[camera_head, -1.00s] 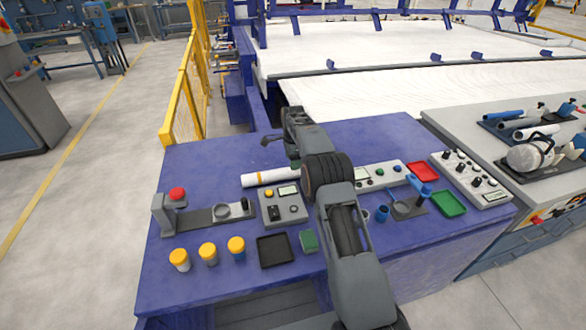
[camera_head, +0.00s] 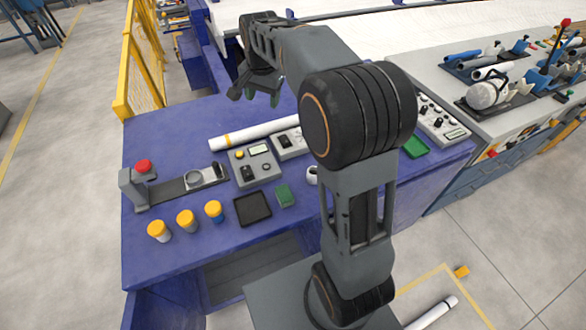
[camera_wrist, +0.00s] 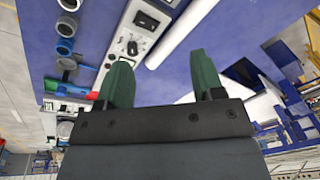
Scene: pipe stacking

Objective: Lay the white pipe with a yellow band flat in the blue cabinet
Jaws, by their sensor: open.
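The white pipe with a yellow band (camera_head: 256,132) lies on the blue cabinet's top, behind the grey control boxes. The band is near its left end; its right part is hidden behind my arm. A white pipe also shows in the wrist view (camera_wrist: 181,34), with no band visible there. My gripper (camera_head: 260,94) is open and empty, above the far side of the top and apart from the pipe. Its green fingers (camera_wrist: 160,72) are spread in the wrist view. The blue cabinet (camera_head: 155,262) has an open front compartment with a grey floor, below the top.
Yellow-capped jars (camera_head: 187,221), a black tray (camera_head: 252,209) and a red-button fixture (camera_head: 143,167) stand on the top. A grey workbench (camera_head: 425,62) with pipes and tools is at right. Another white pipe (camera_head: 432,313) lies low at bottom right. A yellow fence (camera_head: 143,70) stands at left.

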